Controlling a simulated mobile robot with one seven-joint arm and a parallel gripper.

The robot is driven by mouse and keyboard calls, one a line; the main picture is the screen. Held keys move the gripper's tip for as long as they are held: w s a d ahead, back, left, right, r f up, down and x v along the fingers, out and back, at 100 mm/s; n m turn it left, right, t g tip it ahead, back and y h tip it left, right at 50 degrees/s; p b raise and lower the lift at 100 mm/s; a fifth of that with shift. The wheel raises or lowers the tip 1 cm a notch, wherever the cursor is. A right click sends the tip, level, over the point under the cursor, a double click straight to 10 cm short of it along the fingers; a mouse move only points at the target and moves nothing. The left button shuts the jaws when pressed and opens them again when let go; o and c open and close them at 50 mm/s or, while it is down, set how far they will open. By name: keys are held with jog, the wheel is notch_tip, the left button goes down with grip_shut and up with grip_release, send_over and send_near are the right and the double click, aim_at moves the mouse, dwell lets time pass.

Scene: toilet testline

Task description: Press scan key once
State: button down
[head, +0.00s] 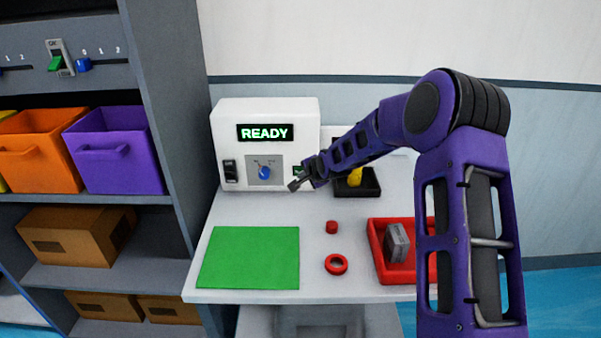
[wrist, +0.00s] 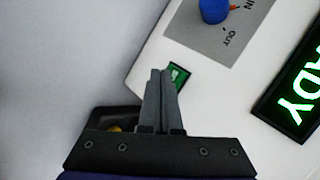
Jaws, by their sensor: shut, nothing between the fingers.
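A white test box (head: 231,116) stands at the back left of the table with a lit display (head: 265,133) reading READY in green. A small green key (head: 298,171) sits low on the right of its front, partly hidden by my gripper. In the wrist view the green key (wrist: 179,76) shows just beyond the fingertips. I cannot tell whether the tips touch it. My gripper (head: 293,186) is shut and empty, in front of the box's lower right; its closed fingers (wrist: 162,74) also show in the wrist view. A blue knob (head: 264,172) is left of the key.
A black tray (head: 371,191) with a yellow item is behind my arm. A red tray (head: 377,252) with a grey block (head: 397,243), a red cylinder (head: 332,227), a red ring (head: 336,264) and a green mat (head: 249,258) lie on the table. A shelf with bins stands left.

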jog(key=shift+w, duration=0.35)
jog(key=shift+w, duration=0.35)
dwell(0.5)
jog(key=shift+s, duration=0.15)
jog(key=shift+s+b, duration=0.3)
jog(key=shift+s, duration=0.35)
jog(key=shift+s+b, duration=0.45)
jog(key=shift+s, duration=2)
